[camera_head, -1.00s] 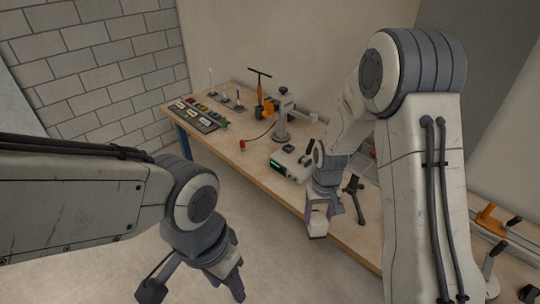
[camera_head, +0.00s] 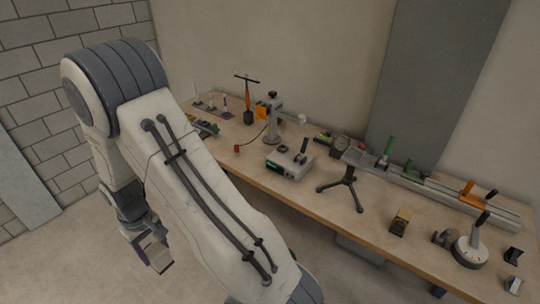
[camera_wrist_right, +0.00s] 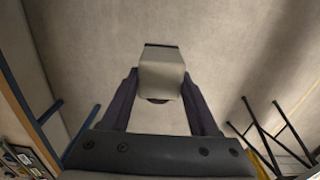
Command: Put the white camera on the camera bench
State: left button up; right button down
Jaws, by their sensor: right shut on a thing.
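My right gripper (camera_head: 148,246) hangs over the floor, left of and below the wooden workbench (camera_head: 310,206) in the head view. In the right wrist view, its two dark fingers (camera_wrist_right: 160,84) are shut on the sides of a pale boxy thing, which looks like the white camera (camera_wrist_right: 162,72). A dark band runs along its far edge, and a dark round part shows at its near end. In the head view only a small pale part of it (camera_head: 158,256) shows. Which part of the workbench is the camera bench I cannot tell. My left gripper is out of view.
On the workbench stand a grey instrument box (camera_head: 289,162), a black tripod (camera_head: 346,190), a post stand (camera_head: 272,118) and a long rail (camera_head: 410,183) with coloured clamps. A round dial device (camera_head: 470,250) stands at the right.

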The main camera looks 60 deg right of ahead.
aim_at(322, 166)
jog(key=i, duration=1.7)
jog(key=z, duration=2.6)
jog(key=i, duration=1)
jog(key=u, duration=0.05)
